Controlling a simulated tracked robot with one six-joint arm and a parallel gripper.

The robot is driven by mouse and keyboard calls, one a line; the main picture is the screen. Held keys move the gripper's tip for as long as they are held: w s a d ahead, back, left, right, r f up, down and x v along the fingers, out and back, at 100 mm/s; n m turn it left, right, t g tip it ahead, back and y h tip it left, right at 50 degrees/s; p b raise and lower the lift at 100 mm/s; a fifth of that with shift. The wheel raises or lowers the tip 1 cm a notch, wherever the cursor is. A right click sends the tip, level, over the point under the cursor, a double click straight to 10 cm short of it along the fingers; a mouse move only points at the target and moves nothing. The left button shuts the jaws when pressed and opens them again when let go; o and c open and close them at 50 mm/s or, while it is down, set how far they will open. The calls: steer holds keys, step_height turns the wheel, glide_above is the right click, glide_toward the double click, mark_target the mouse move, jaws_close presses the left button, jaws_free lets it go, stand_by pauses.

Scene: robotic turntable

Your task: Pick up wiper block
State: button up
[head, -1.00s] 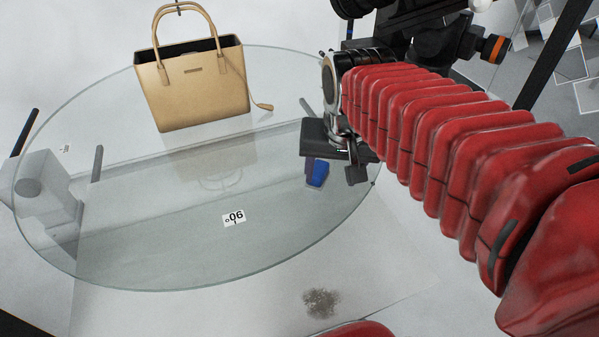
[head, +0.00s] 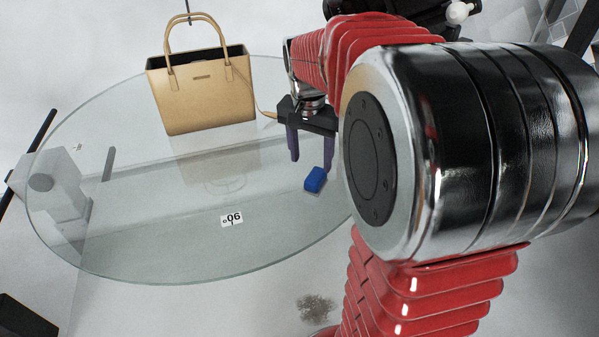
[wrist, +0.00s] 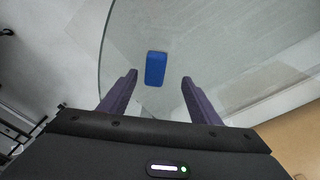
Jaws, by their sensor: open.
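The wiper block is a small blue block (head: 315,179) lying on the right part of the round glass turntable (head: 130,245), near its edge. It also shows in the wrist view (wrist: 155,69), ahead of the fingertips and roughly centred between them. My gripper (head: 311,160) has purple fingers and a dark body. It is open and empty, with the fingers pointing down beside the block in the head view. In the wrist view the gripper (wrist: 159,77) has its fingers wide apart, wider than the block, and apart from it. Part of the right finger is hidden in the head view.
A tan handbag (head: 205,100) stands at the back of the glass. A small white label reading 06 (head: 231,220) lies toward its front. A grey box-like unit (head: 48,185) sits at the left edge. A dark smudge (head: 318,308) marks the floor. The glass left of the block is clear.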

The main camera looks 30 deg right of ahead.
mark_target(316, 174)
steer(key=shift+d+f, duration=0.2)
steer(key=shift+f, duration=0.95)
steer(key=shift+d+f, duration=0.25)
steer(key=shift+f, duration=0.6)
steer(key=shift+d+f, duration=0.2)
steer(key=shift+f, duration=0.65)
steer(key=shift+d+f, duration=0.25)
steer(key=shift+f, duration=0.6)
steer(key=shift+c, duration=0.3)
steer(key=c, duration=1.2)
steer(key=shift+r, duration=0.1)
